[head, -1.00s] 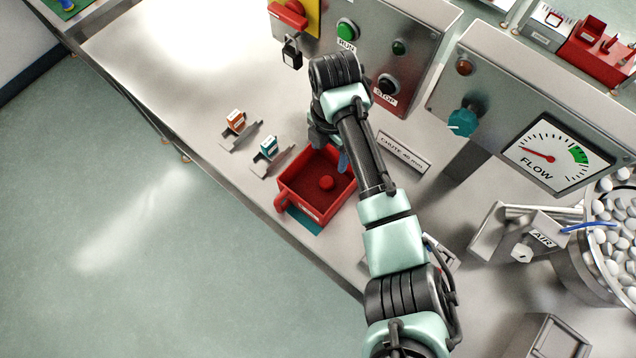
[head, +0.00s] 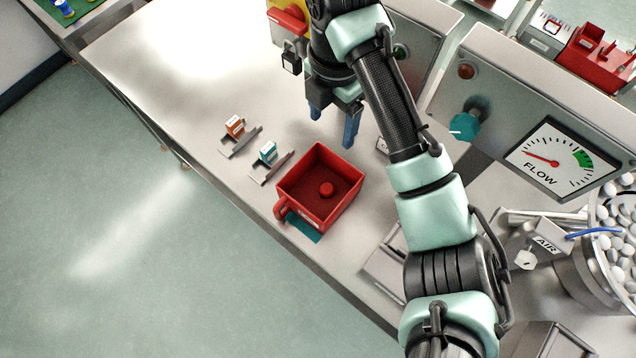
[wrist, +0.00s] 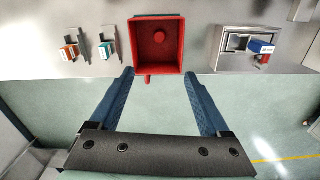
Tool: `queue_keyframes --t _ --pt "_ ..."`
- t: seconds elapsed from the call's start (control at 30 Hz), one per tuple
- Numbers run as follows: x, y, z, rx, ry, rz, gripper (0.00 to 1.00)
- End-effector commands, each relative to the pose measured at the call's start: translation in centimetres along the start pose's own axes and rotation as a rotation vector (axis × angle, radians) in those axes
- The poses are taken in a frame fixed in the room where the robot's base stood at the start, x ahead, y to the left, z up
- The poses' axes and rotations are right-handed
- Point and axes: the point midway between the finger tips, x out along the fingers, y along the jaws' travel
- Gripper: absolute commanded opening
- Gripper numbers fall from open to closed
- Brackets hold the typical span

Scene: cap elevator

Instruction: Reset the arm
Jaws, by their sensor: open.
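My gripper (head: 332,122) has two blue fingers pointing down and is raised above the bench, just behind the red bin in the head view. The fingers are apart with nothing between them; the wrist view also shows the open gripper (wrist: 158,80). The red bin (head: 293,198) stands on the metal bench with its handle towards the front edge and a round red piece (head: 326,189) inside. The bin also shows in the wrist view (wrist: 140,45), ahead of the fingertips. My arm covers part of the control box behind.
An orange box (head: 235,127) and a teal box (head: 268,153) sit on small holders left of the bin. A flow gauge (head: 549,157), a teal knob (head: 465,124) and a bowl of white caps (head: 612,238) stand at right. The bench's left part is clear.

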Motion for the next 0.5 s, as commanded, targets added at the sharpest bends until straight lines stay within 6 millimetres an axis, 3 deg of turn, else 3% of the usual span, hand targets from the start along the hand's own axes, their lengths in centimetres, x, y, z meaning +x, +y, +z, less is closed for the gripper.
queue_keyframes --t 0.37,0.47,0.5 --pt "0.0 0.3 -0.1 0.006 -0.005 0.012 0.8" --pt "-1.2 3.7 -0.2 0.09 -0.058 0.154 0.8" --pt "-2.2 5.7 -0.3 0.147 -0.083 0.246 0.8"
